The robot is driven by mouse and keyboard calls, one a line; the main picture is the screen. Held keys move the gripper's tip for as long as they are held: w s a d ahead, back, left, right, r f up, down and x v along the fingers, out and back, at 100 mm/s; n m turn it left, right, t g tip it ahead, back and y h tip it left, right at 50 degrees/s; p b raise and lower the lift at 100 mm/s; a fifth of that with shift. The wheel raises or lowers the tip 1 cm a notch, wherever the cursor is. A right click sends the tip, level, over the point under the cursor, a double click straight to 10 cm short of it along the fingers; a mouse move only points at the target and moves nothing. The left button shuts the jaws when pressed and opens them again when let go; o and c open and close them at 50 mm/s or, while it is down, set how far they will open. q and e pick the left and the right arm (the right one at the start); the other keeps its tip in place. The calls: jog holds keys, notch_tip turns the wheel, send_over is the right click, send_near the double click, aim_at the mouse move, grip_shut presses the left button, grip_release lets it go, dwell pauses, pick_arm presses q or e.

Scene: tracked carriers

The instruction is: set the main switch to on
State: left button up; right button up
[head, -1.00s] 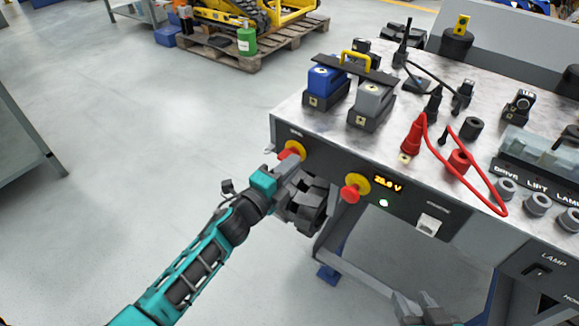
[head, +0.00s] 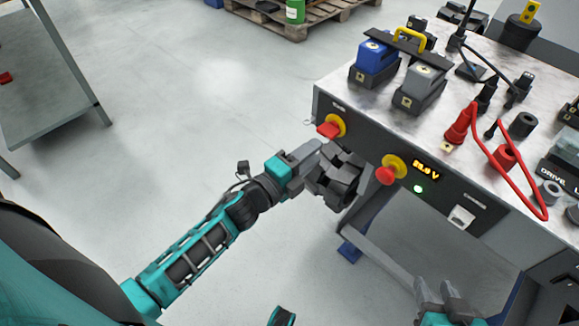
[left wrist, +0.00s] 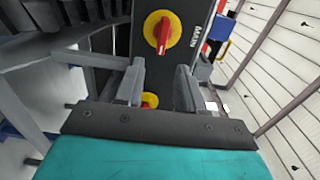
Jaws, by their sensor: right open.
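The main switch (head: 332,127) is a red handle on a round yellow plate, on the dark front panel of the bench, near its left corner. It also shows in the left wrist view (left wrist: 163,33), ahead of the fingertips, beside the word MAIN. Its handle lies nearly upright in that view; no on or off marks are readable. My left gripper (head: 343,172) is open and empty, below and right of the switch in the head view, apart from it. My right gripper (head: 437,292) is open, low at the bottom edge.
A red mushroom button on a yellow base (head: 390,168) sits right of the switch, near my left gripper. Batteries (head: 418,88) and red cable (head: 515,185) are on the bench top.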

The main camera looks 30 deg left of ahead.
pick_arm(q)
jog(key=v, duration=0.7)
pick_arm(e)
jog(key=shift+a+r, duration=0.1)
jog(key=shift+r, duration=0.2)
pick_arm(q)
jog(key=s+n+g+y+p, duration=0.2)
jog(key=s+n+p, duration=0.3)
jog(key=n, duration=0.4)
jog(key=s+d+n+g+y+p, duration=0.1)
jog(key=s+n+g+p, duration=0.3)
jog(key=n, duration=0.6)
jog(key=shift+s+r+y+p, duration=0.3)
jog(key=shift+s+y+p, duration=0.2)
jog(key=shift+p, duration=0.1)
pick_arm(e)
jog(key=s+d+r+h, duration=0.1)
jog(key=d+r, duration=0.2)
jog(key=r, duration=0.2)
jog(key=shift+s+r, duration=0.25)
jog(key=shift+r, duration=0.05)
pick_arm(q)
jog(key=shift+w+d, duration=0.1)
